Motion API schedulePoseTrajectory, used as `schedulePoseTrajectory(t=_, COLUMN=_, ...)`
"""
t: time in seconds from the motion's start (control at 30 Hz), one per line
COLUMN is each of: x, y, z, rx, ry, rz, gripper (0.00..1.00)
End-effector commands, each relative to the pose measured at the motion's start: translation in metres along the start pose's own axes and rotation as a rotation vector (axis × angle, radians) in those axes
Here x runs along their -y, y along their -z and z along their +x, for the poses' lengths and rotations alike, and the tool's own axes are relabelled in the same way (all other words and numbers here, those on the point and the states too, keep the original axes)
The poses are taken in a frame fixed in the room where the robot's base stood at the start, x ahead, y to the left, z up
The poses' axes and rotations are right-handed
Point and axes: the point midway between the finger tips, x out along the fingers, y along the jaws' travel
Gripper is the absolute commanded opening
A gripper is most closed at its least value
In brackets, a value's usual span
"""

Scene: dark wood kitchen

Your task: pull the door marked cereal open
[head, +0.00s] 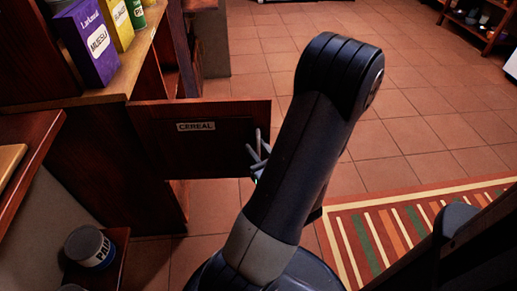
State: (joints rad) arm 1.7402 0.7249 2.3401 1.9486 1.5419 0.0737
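The dark reddish wood door marked CEREAL (160,143) stands out from the cabinet on the left into the room. My own arm hides part of the gripper. I cannot tell whether the fingers are closed on the door or a handle, and no handle is clearly visible.
A shelf (117,84) above the door holds a purple muesli box (90,45), a yellow box (109,22) and a green container. A grey tin (88,248) stands on a low shelf at lower left. Tiled floor (400,125) is open to the right, with a striped rug (375,235).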

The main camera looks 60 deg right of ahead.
Motion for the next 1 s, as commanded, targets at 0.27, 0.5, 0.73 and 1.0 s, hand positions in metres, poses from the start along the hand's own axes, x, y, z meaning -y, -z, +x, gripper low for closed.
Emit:
schedulePoseTrajectory(t=0.27, x=0.001, y=0.0, z=-0.001, rx=0.0, ry=0.002, rz=0.0, gripper=0.28)
schedulePoseTrajectory(t=0.5, x=0.002, y=0.0, z=-0.017, rx=0.0, ry=0.006, rz=0.0, gripper=0.28)
schedulePoseTrajectory(t=0.73, x=0.002, y=0.0, z=-0.045, rx=-0.001, ry=0.007, rz=0.001, gripper=0.28)
schedulePoseTrajectory(t=1.0, x=0.002, y=-0.001, z=-0.075, rx=0.0, ry=0.007, rz=0.001, gripper=0.28)
